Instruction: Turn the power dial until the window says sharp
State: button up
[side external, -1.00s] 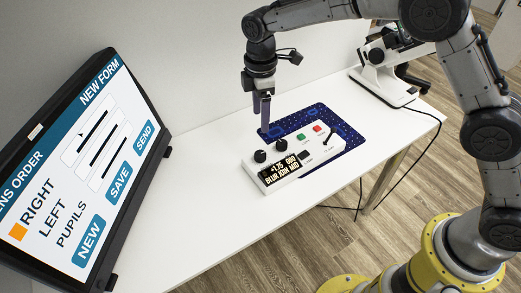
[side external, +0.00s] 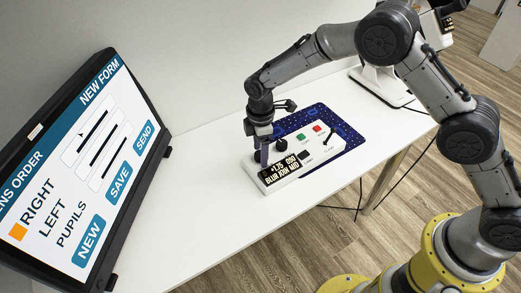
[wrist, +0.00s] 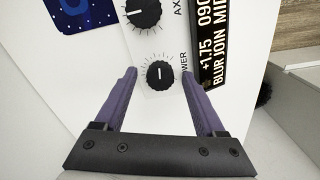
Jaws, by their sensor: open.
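The power dial (wrist: 160,75) is a black knurled knob with a white pointer line, on the white control box (side external: 310,162). In the wrist view my gripper (wrist: 159,70) is open, with its two purple fingers on either side of the dial and a gap showing at each side. In the side view my gripper (side external: 264,152) is down at the box's left end and largely hides this dial. The dark window (side external: 286,172) reads "+1.75 090 BLUR JOIN MID"; part of it shows in the wrist view (wrist: 212,50).
The axis dial (wrist: 143,14) sits close beside the power dial. A green button (side external: 301,136), a red button (side external: 318,128) and a small lever (side external: 329,140) are on the box. A blue mat (side external: 340,124) lies behind. A large order screen (side external: 85,165) stands at left.

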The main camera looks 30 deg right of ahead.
grip_shut()
jog(key=shift+m, duration=2.8)
grip_release()
notch_tip(320, 180, up, 14)
